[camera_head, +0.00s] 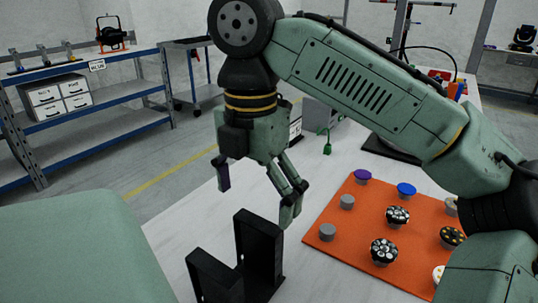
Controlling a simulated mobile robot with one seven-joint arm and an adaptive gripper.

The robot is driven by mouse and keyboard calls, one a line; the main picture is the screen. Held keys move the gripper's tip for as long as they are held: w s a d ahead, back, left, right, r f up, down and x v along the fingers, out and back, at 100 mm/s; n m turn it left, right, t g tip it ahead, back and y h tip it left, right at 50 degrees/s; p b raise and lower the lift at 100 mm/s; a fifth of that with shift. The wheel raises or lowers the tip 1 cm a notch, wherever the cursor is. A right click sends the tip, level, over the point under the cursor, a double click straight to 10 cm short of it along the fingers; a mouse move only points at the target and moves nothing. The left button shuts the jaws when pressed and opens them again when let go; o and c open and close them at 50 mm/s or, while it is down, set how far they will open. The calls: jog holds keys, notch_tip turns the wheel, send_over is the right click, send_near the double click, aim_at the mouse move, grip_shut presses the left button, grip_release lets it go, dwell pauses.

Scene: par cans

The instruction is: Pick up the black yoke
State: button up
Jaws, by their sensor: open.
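The black yoke (260,252) stands on the white table at the lower middle of the head view. Two upright black plates show, one nearer and one farther; its lower part is cut off by the frame's bottom edge. My gripper (256,190) hangs above and behind it in the picture, pointing down. Its fingers are spread wide with nothing between them. The right fingertip appears close to the top of the farther plate; I cannot tell the exact gap, but no grip shows.
An orange mat (345,245) with several round knobs and lamp-like discs lies to the right on the white table (185,235). A small green item (327,147) stands behind. A blue shelf (90,125) stands at the back left. The table left of the yoke is clear.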

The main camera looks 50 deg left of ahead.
aim_at(258, 222)
notch_tip(258, 222, down, 3)
jog(key=shift+s+f, duration=0.1)
jog(key=shift+f, duration=0.05)
jog(key=f, duration=0.2)
jog(key=d+f, duration=0.1)
jog(key=f, duration=0.1)
jog(key=shift+a+f, duration=0.1)
jog(key=shift+f, duration=0.5)
jog(key=shift+c, duration=0.4)
jog(key=c, duration=1.2)
jog(key=shift+r, duration=0.1)
